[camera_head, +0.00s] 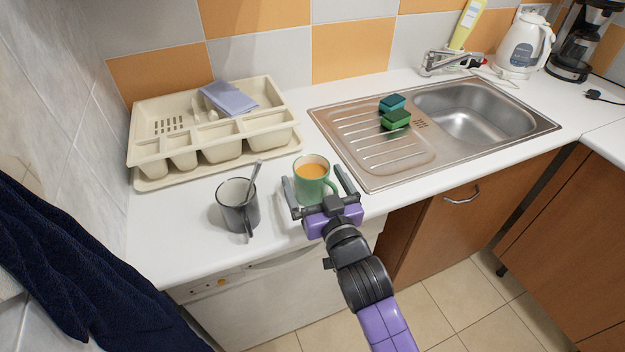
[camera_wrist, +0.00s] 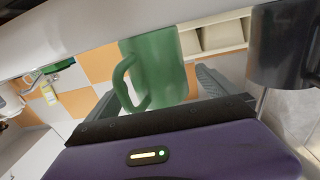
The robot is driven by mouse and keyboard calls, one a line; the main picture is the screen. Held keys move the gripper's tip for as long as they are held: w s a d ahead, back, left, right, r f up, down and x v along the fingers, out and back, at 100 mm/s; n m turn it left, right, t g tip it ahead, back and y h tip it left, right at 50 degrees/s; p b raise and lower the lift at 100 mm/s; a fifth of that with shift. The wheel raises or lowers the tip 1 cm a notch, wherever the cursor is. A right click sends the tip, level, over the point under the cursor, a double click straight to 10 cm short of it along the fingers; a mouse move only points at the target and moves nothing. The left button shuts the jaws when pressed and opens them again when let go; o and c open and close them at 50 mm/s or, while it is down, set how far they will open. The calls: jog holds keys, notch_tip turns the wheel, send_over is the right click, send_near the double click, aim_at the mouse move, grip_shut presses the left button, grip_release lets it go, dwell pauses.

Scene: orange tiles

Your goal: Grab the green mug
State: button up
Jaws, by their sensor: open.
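The green mug (camera_head: 312,187) stands upright on the white counter near its front edge, with an orange-brown liquid inside. It also shows in the wrist view (camera_wrist: 160,65), with its handle on the left there. My gripper (camera_head: 318,183) is open, with one finger on each side of the mug. The fingers reach along the mug's sides, and the purple palm is in front of it. I cannot tell whether either finger touches the mug. In the wrist view my gripper (camera_wrist: 167,92) shows its two dark fingers apart, with the mug between and beyond them.
A dark grey mug (camera_head: 236,207) with a spoon stands close to the left of my gripper. A cream cutlery tray (camera_head: 150,182) lies behind it. A steel sink (camera_head: 370,178) with two sponges (camera_head: 395,113) is at the right. A dark blue towel (camera_head: 70,260) hangs at the left.

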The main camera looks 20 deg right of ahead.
jog(key=shift+w+d, duration=0.1)
jog(key=shift+w, duration=0.85)
jog(key=c, duration=2)
jog(key=shift+r, duration=0.1)
grip_shut()
jog(key=shift+r, duration=0.1)
